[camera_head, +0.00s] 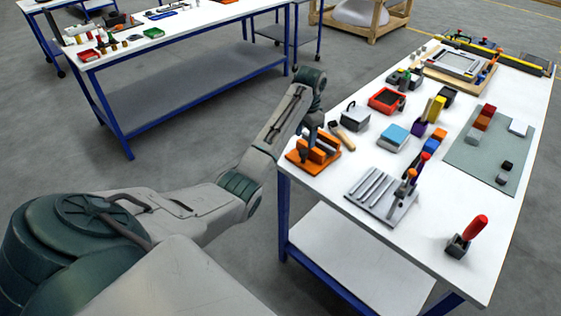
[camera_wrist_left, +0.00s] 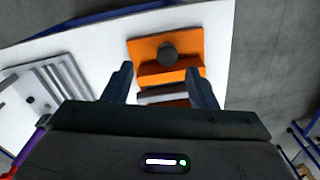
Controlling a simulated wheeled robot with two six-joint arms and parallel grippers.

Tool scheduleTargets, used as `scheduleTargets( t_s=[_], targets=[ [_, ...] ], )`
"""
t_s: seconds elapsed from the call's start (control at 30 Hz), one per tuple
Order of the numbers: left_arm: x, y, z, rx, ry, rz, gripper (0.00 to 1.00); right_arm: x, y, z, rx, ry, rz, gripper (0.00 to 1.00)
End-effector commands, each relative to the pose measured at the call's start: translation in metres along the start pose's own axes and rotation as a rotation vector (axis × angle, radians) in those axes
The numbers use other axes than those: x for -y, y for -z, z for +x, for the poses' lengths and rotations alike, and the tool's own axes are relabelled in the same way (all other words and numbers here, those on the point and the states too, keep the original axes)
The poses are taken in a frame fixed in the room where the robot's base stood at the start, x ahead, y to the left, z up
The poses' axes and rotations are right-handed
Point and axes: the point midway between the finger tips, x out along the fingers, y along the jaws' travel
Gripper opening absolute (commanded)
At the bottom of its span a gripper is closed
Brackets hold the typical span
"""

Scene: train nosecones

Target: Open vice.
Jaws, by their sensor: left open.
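The vice is an orange block with dark and grey jaw parts on an orange base (camera_head: 300,156), at the near left edge of the white table in the head view. In the left wrist view the vice (camera_wrist_left: 192,48) shows its orange plate, a round dark knob (camera_wrist_left: 167,53) and a pale strip between darker bars. My left gripper (camera_head: 312,126) is above the vice, pointing down. In the left wrist view its two fingers (camera_wrist_left: 160,70) are apart on either side of the vice's middle, with nothing held. Contact cannot be told. My right gripper is not in view.
A grey grooved block (camera_head: 372,190) stands close by the vice, with orange-topped tools at its side. A red-handled tool (camera_head: 475,228) stands near the front corner. A red tray (camera_head: 386,99), a dark box (camera_head: 355,118) and a blue-topped block (camera_head: 394,136) lie behind.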

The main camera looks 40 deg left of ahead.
Motion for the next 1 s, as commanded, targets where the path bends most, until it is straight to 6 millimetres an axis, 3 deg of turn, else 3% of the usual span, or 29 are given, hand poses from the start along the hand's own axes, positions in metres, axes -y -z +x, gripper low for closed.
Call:
scheduleTargets(
  t_s=[0.5,1.0],
  targets=[
    [-0.057,-0.051,0.073,-0.034,0.069,-0.024,0.52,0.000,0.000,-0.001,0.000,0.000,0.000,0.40],
    [-0.116,-0.115,0.121,-0.086,0.108,-0.056,0.52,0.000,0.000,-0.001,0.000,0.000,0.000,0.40]
  ],
)
